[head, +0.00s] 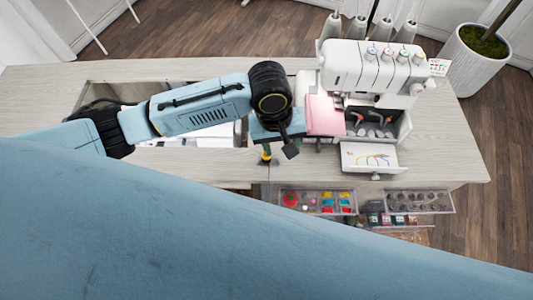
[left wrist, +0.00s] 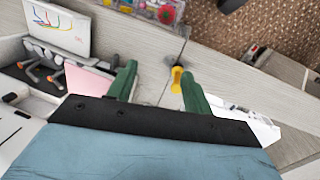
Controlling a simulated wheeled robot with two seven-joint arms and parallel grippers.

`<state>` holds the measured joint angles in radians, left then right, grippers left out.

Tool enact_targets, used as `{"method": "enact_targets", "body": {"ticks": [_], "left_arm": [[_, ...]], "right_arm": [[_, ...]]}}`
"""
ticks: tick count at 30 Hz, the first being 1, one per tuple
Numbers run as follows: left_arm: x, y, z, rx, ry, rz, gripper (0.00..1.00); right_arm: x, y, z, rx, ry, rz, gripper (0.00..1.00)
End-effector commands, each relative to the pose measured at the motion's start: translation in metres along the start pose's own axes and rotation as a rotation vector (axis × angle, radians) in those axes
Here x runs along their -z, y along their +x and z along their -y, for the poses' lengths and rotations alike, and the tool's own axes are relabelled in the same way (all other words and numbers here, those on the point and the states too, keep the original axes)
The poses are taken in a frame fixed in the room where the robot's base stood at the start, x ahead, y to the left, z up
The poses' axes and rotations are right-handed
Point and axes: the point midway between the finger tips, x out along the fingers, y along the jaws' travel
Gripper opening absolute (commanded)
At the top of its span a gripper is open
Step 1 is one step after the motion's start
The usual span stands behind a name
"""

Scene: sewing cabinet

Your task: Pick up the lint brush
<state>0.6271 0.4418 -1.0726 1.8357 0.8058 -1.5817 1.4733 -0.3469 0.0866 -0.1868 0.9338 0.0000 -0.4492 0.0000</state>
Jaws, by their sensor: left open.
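A small brush-like thing with a yellow handle and dark head, likely the lint brush (left wrist: 176,80), lies on the pale tabletop by a seam. In the left wrist view it shows between my left gripper's (left wrist: 160,68) green fingers, nearer the right-hand one. The fingers are apart with nothing held between them. In the head view my left gripper (head: 266,146) hangs over the front of the table, partly hidden by the wrist, with the brush (head: 266,157) just below it. I cannot tell the exact height gap. My right gripper is not in view.
A white serger (head: 370,68) with an open drawer (head: 370,158) stands right of my arm, with pink fabric (head: 325,115) beside it. Clear trays (head: 318,201) of notions sit below the front edge. A recess in the table (head: 190,135) lies under my forearm. The table's far right (head: 450,140) is bare.

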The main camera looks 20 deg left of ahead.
Motion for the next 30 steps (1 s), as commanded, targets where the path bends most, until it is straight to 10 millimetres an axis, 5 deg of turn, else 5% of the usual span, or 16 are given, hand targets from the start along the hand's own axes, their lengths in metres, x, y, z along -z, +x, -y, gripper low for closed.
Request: {"method": "enact_targets", "body": {"ticks": [3, 9, 22, 30], "left_arm": [[0.030, -0.007, 0.014, 0.085, -0.141, -0.026, 0.51], [0.052, -0.013, 0.028, 0.151, -0.285, -0.049, 0.51], [0.056, 0.054, 0.041, 0.160, -0.305, -0.051, 0.51], [0.057, 0.075, 0.044, 0.158, -0.304, -0.051, 0.51]], "right_arm": [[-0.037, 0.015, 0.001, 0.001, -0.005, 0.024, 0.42], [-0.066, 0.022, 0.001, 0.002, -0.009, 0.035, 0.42], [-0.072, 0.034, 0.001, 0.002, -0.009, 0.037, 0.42], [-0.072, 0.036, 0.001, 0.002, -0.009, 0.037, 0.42]]}}
